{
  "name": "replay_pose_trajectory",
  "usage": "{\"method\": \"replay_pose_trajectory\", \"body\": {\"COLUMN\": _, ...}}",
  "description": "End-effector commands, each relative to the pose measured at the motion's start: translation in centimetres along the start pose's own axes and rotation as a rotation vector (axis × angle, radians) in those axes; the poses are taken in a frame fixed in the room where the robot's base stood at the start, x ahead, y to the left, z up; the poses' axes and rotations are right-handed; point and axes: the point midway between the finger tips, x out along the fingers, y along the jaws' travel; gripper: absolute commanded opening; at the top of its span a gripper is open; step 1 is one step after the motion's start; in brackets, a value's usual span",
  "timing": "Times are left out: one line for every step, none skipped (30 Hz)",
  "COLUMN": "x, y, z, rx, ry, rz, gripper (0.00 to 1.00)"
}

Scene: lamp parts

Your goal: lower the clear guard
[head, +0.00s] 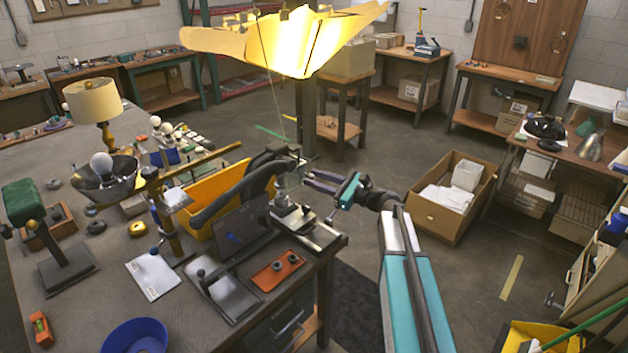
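The clear guard (289,181) is a faint see-through panel, hard to make out, standing above a small metal machine (294,217) at the right corner of the workbench. My gripper (308,178) comes in from the right, just right of the guard. Its two dark fingers point left, with a gap between them, and appear open. I cannot tell whether the fingertips touch the guard.
A black curved arm and a yellow bin (214,206) stand left of the machine. An orange tray (278,270) lies in front of it. A glowing lamp shade (290,38) hangs above. A cardboard box (452,198) sits on the floor at right.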

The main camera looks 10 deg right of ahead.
Motion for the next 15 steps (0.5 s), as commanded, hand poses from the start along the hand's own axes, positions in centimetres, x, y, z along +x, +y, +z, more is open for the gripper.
{"method": "replay_pose_trajectory", "body": {"x": -0.02, "y": -0.02, "z": 0.01, "rx": 0.000, "ry": 0.000, "rz": 0.000, "gripper": 0.20}}
{"method": "replay_pose_trajectory", "body": {"x": -0.03, "y": -0.02, "z": 0.01, "rx": 0.000, "ry": 0.000, "rz": 0.000, "gripper": 0.15}}
{"method": "replay_pose_trajectory", "body": {"x": -0.04, "y": -0.01, "z": 0.01, "rx": 0.000, "ry": 0.000, "rz": 0.000, "gripper": 0.09}}
{"method": "replay_pose_trajectory", "body": {"x": -0.04, "y": -0.01, "z": 0.01, "rx": 0.000, "ry": 0.000, "rz": 0.000, "gripper": 0.04}}
{"method": "replay_pose_trajectory", "body": {"x": -0.04, "y": 0.00, "z": 0.01, "rx": 0.000, "ry": 0.000, "rz": 0.000, "gripper": 0.00}}
{"method": "replay_pose_trajectory", "body": {"x": -0.05, "y": 0.00, "z": 0.00, "rx": 0.000, "ry": 0.000, "rz": 0.000, "gripper": 0.00}}
{"method": "replay_pose_trajectory", "body": {"x": -0.05, "y": 0.00, "z": 0.00, "rx": 0.000, "ry": 0.000, "rz": 0.001, "gripper": 0.00}}
{"method": "replay_pose_trajectory", "body": {"x": -0.06, "y": 0.01, "z": 0.00, "rx": 0.000, "ry": 0.000, "rz": 0.001, "gripper": 0.00}}
{"method": "replay_pose_trajectory", "body": {"x": -0.06, "y": 0.01, "z": 0.00, "rx": 0.000, "ry": 0.000, "rz": 0.001, "gripper": 0.00}}
{"method": "replay_pose_trajectory", "body": {"x": -0.06, "y": 0.02, "z": -0.03, "rx": 0.000, "ry": 0.000, "rz": 0.001, "gripper": 0.00}}
{"method": "replay_pose_trajectory", "body": {"x": -0.06, "y": 0.03, "z": -0.08, "rx": 0.000, "ry": 0.000, "rz": 0.001, "gripper": 0.00}}
{"method": "replay_pose_trajectory", "body": {"x": -0.06, "y": 0.06, "z": -0.21, "rx": 0.000, "ry": 0.000, "rz": 0.001, "gripper": 0.00}}
{"method": "replay_pose_trajectory", "body": {"x": -0.07, "y": 0.09, "z": -0.36, "rx": 0.000, "ry": 0.000, "rz": 0.001, "gripper": 0.00}}
{"method": "replay_pose_trajectory", "body": {"x": -0.07, "y": 0.13, "z": -0.55, "rx": 0.000, "ry": 0.000, "rz": 0.001, "gripper": 0.00}}
{"method": "replay_pose_trajectory", "body": {"x": -0.07, "y": 0.19, "z": -0.87, "rx": 0.000, "ry": 0.000, "rz": 0.001, "gripper": 0.00}}
